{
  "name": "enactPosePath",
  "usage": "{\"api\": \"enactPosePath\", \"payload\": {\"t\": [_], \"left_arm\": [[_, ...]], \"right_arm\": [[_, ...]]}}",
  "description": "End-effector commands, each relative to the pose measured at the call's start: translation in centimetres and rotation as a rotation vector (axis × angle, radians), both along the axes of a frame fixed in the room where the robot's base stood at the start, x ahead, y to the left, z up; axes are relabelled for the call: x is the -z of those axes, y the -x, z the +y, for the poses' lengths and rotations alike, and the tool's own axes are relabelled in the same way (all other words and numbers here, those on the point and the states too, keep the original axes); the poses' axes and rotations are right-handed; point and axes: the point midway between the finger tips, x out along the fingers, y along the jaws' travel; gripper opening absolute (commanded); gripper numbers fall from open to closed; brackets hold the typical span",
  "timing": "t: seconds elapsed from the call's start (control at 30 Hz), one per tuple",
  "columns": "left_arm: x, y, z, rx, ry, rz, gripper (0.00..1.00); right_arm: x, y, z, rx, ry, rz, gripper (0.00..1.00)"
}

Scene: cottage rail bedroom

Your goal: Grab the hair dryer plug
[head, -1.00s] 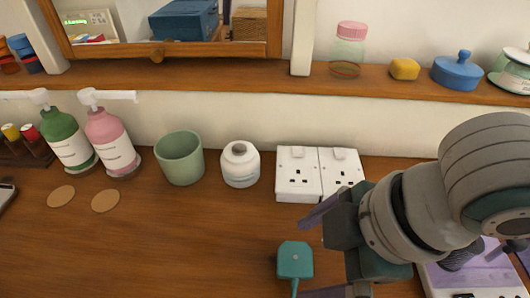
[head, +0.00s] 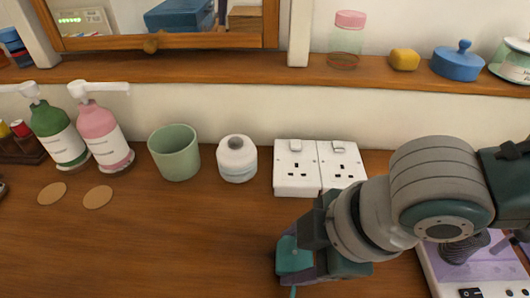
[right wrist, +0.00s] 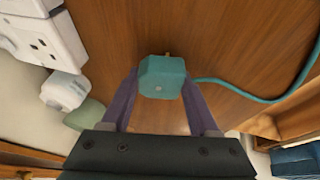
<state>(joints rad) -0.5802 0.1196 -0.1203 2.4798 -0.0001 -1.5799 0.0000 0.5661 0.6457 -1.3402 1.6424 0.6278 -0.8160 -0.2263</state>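The teal hair dryer plug (head: 291,258) is on the wooden counter in the head view, partly covered by my right gripper (head: 300,257). In the right wrist view the plug (right wrist: 162,78) sits between the two purple fingertips of my right gripper (right wrist: 161,82). The fingertips lie close against its two sides, with no clear gap. Its teal cable (right wrist: 245,97) runs off to the right there. A small brass-coloured pin shows at its far end. My left gripper is not in view.
A white double socket (head: 297,181) stands against the wall behind the plug. A white jar (head: 237,160), a green cup (head: 175,153) and pump bottles (head: 104,139) stand to its left. A lilac-topped device (head: 485,268) lies at the right. The left front counter is clear.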

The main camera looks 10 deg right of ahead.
Motion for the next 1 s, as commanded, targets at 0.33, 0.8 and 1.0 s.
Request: {"api": "enactPosePath", "payload": {"t": [0.33,0.8,1.0], "left_arm": [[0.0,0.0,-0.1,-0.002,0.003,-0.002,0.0],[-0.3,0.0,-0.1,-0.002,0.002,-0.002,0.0],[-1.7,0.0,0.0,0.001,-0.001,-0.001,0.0]], "right_arm": [[0.0,0.0,0.0,0.0,0.0,0.0,0.19],[-0.7,0.0,0.0,0.0,-0.001,0.0,0.05],[-4.1,0.0,0.0,0.0,-0.003,-0.002,0.05]]}}
